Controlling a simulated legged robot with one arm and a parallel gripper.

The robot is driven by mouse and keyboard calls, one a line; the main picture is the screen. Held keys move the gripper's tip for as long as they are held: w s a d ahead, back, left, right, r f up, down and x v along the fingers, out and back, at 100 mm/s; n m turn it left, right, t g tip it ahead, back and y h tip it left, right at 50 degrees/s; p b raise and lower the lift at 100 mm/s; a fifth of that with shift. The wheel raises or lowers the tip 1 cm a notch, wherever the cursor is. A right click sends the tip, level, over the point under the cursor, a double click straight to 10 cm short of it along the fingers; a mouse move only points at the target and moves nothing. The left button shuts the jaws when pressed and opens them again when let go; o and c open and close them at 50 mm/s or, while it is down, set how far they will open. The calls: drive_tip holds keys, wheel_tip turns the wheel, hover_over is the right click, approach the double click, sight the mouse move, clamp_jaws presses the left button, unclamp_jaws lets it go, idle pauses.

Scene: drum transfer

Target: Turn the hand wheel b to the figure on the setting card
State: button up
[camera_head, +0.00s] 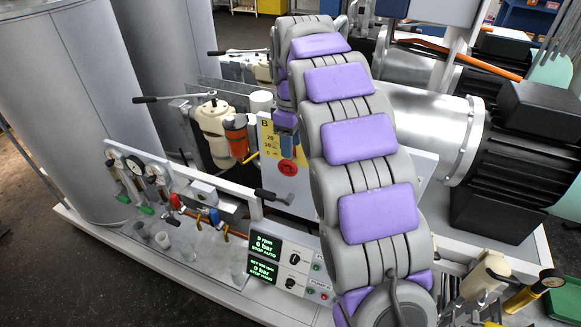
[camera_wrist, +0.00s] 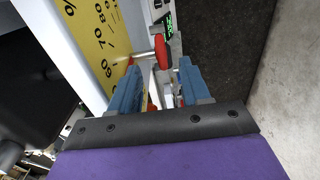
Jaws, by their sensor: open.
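The yellow scale plate marked B (camera_head: 268,139) stands mid-picture in the head view, with a red round part, the hand wheel (camera_head: 287,168), low on it. In the wrist view the wheel (camera_wrist: 162,52) shows edge-on, red, on a short metal shaft from the yellow plate (camera_wrist: 92,38), which carries figures such as 60, 70 and 80. My gripper (camera_wrist: 158,66) is open, its two blue fingers pointing at the wheel. The wheel appears just past the fingertips, between them; I cannot tell whether they touch it. My arm hides part of the plate. I cannot make out a setting card.
Several gauges (camera_head: 138,170) and small valves stand on the skid at left. A pump display (camera_head: 265,257) is at the front. A black-handled lever (camera_head: 272,196) sticks out below the wheel. A large grey tank (camera_head: 70,110) is at left, a motor (camera_head: 525,150) at right.

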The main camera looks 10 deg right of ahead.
sight(290, 161)
wheel_tip(290, 161, down, 9)
drive_tip(key=shift+a, duration=0.1)
idle(0.3)
clamp_jaws()
idle(0.4)
